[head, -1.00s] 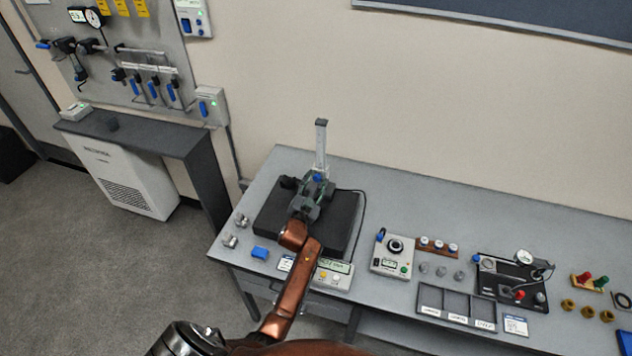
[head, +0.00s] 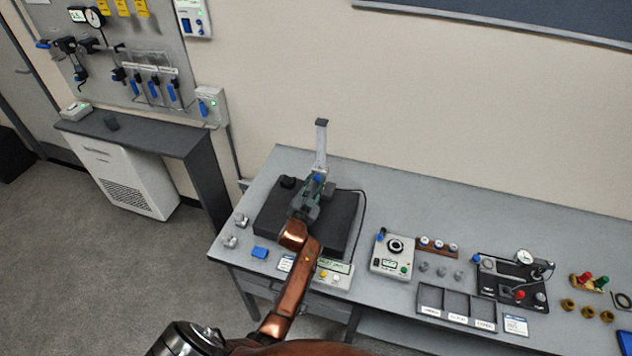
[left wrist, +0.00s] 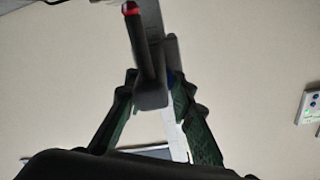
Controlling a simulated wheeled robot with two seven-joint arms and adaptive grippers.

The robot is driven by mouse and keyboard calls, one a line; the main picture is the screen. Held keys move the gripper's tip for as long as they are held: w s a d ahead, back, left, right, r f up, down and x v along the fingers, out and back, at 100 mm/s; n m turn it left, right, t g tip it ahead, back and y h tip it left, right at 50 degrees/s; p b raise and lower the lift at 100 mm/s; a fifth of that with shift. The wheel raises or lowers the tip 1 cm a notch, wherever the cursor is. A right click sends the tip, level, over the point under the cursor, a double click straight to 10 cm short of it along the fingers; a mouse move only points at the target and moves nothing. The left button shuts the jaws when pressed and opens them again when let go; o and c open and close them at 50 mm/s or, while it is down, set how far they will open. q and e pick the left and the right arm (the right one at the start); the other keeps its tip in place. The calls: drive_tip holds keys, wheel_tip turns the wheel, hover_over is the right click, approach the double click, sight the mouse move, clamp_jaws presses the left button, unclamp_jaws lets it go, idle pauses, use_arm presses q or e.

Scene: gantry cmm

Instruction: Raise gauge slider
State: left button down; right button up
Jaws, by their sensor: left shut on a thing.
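The height gauge has an upright silver column (head: 321,140) standing on a dark block at the left end of the bench. Its slider, with a blue part (head: 318,177), sits low on the column, mostly hidden by my gripper. My left gripper (head: 314,187) is shut on the slider, in front of the column. In the left wrist view a dark slider piece (left wrist: 152,92) lies between the green-padded fingers, with the pale column behind it. A dark bar with a red end runs up from there. My right gripper is not in view.
The dark block (head: 345,215) lies under the gauge, with a cable at its right. A control box (head: 391,256) and an empty divided tray (head: 456,302) are to the right.

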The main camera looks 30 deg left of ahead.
use_arm(q)
drive_tip(key=shift+r+p, duration=0.4)
drive_tip(key=shift+r, duration=0.05)
wheel_tip(320, 180, up, 11)
drive_tip(key=p, duration=0.8)
drive_tip(key=shift+f, duration=0.2)
drive_tip(key=c, duration=1.7)
unclamp_jaws()
drive_tip(key=shift+o, duration=0.2)
drive_tip(key=shift+f, duration=0.1)
